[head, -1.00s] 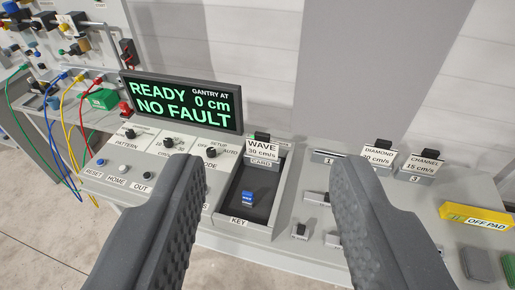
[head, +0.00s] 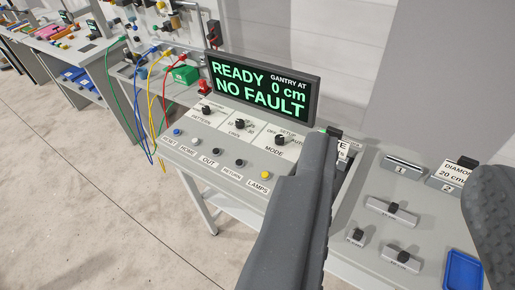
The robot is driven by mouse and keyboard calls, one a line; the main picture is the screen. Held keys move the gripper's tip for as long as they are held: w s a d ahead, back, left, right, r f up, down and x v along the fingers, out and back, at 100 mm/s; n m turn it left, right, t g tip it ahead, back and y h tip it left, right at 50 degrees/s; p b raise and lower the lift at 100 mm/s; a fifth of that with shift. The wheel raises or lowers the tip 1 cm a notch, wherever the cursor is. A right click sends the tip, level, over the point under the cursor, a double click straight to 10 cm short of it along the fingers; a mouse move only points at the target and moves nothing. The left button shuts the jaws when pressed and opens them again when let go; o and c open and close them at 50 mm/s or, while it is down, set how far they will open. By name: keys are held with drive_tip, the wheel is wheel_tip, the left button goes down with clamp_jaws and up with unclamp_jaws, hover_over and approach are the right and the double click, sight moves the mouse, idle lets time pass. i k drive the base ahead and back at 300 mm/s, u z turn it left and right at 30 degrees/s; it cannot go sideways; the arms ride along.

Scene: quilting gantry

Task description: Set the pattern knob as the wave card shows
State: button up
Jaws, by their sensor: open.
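The pattern knob (head: 206,110) is a small black knob on the light grey console, below the left part of the display; its exact setting is too small to read. The wave card (head: 343,150) is almost wholly hidden behind my left finger; only its right edge shows. My gripper (head: 405,165) is open and empty, its fingers to the right of the pattern knob and apart from it. The display (head: 265,86) reads READY, GANTRY AT 0 cm, NO FAULT.
The speed knob (head: 240,124) and mode knob (head: 280,140) sit beside the pattern knob. A row of buttons, with a yellow lamps button (head: 265,175), runs along the front. The diamond card (head: 455,172) and a blue tray (head: 463,270) are at right. Cables hang at left.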

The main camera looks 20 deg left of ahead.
sight(205, 109)
drive_tip(key=z, duration=0.05)
drive_tip(key=k, duration=1.25)
drive_tip(key=u, duration=0.6)
drive_tip(key=i, duration=2.3)
drive_tip(key=z, duration=0.9)
